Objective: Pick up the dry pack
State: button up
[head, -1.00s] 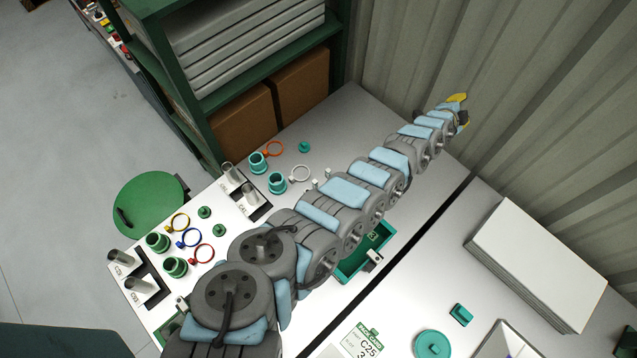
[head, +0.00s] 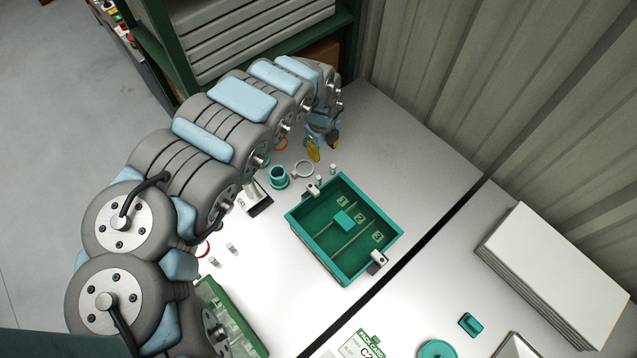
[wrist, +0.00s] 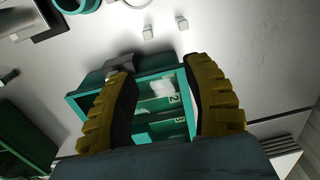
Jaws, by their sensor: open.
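A teal tray (head: 318,249) with numbered compartments sits on the white bench. A small pale teal block (head: 343,220) lies inside it near the number 2; I take this to be the dry pack, but cannot be sure. In the wrist view a whitish piece (wrist: 162,87) shows inside the tray (wrist: 88,88), between my fingers in the picture. My gripper (head: 323,147) has yellow fingertips, is open and empty, and hangs above the bench behind the tray, apart from it. The wrist view shows its two fingers (wrist: 158,75) spread, hiding parts of the tray.
A teal cup (head: 279,176), a pale ring (head: 303,169) and small metal posts stand behind and left of the tray. Clamps sit on the tray's rim. A white stack (head: 550,268) lies at right. A corrugated wall (head: 480,80) stands behind; the back bench surface is clear.

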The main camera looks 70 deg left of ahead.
jog(key=s, duration=0.2)
jog(key=b, duration=0.3)
send_near(319, 177)
jog(key=shift+g, duration=0.3)
notch_tip(319, 177, down, 7)
jog(key=shift+s+a+r, duration=0.1)
jog(key=shift+a, duration=0.05)
jog(key=shift+w+f+b, duration=0.15)
jog(key=shift+w+f, duration=0.05)
jog(key=shift+f, duration=0.45)
jog(key=shift+w+f+b, duration=0.15)
jog(key=shift+f, duration=0.55)
jog(key=shift+f+b, duration=0.3)
jog(key=shift+f, duration=0.95)
grip_shut()
